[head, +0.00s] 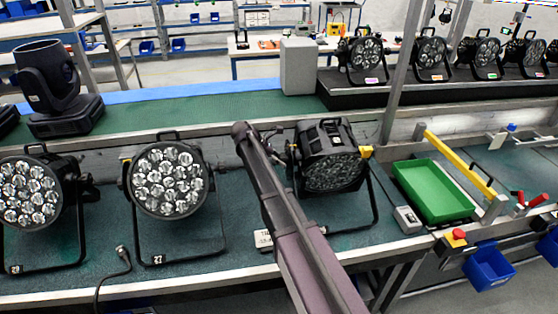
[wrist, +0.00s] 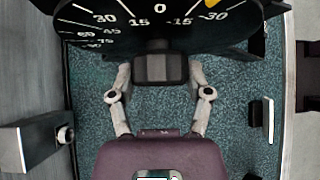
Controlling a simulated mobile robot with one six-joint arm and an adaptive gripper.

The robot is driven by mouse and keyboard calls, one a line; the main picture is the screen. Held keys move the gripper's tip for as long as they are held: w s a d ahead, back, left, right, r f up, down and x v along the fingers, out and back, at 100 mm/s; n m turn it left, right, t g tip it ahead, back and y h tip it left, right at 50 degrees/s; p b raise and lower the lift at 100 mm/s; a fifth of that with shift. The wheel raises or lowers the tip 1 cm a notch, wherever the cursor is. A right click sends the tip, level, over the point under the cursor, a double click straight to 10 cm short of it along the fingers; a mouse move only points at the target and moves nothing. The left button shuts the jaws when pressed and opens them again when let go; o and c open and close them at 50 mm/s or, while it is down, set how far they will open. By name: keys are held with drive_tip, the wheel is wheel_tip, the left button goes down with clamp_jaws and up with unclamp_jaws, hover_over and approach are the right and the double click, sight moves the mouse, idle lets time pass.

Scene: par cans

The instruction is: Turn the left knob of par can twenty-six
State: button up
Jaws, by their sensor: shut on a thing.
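The par can (head: 330,158) at the right of the front row stands tilted in its black bracket, its lens facing forward. Its number does not show, so I cannot read it as twenty-six. My gripper (wrist: 161,76) is shut on a dark knob (wrist: 160,66), with one finger on each side of it. Above the knob, the wrist view shows a black dial (wrist: 160,20) with white angle marks around 0. A yellow part (head: 366,152) sits on the can's right side.
Par can 27 (head: 168,180) and another par can (head: 32,190) stand to the left on the teal bench. A green tray (head: 433,190) and a grey box with a cable (head: 407,219) lie to the right. A metal post (head: 400,75) rises behind.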

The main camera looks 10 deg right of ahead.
drive_tip(key=shift+d, duration=0.35)
drive_tip(key=shift+t, duration=0.3)
drive_tip(key=shift+s+f+m+t, duration=0.1)
drive_tip(key=shift+s+m+t, duration=0.05)
drive_tip(key=shift+m+t, duration=0.45)
drive_tip(key=m+t+b, duration=0.1)
drive_tip(key=t+b, duration=0.1)
drive_tip(key=t, duration=0.1)
drive_tip(key=shift+f+m+t+h, duration=0.15)
drive_tip(key=shift+m+t+h, duration=0.15)
drive_tip(key=shift+m, duration=0.1)
drive_tip(key=m+t+h+b, duration=0.1)
drive_tip(key=m+t+b, duration=0.1)
drive_tip(key=b, duration=0.3)
drive_tip(key=shift+f+t, duration=0.1)
drive_tip(key=shift+t, duration=0.8)
drive_tip(key=shift+m+t+h+b, duration=0.3)
drive_tip(key=shift+m+t+b, duration=0.6)
drive_tip(key=shift+b, duration=0.2)
drive_tip(key=shift+r, duration=0.25)
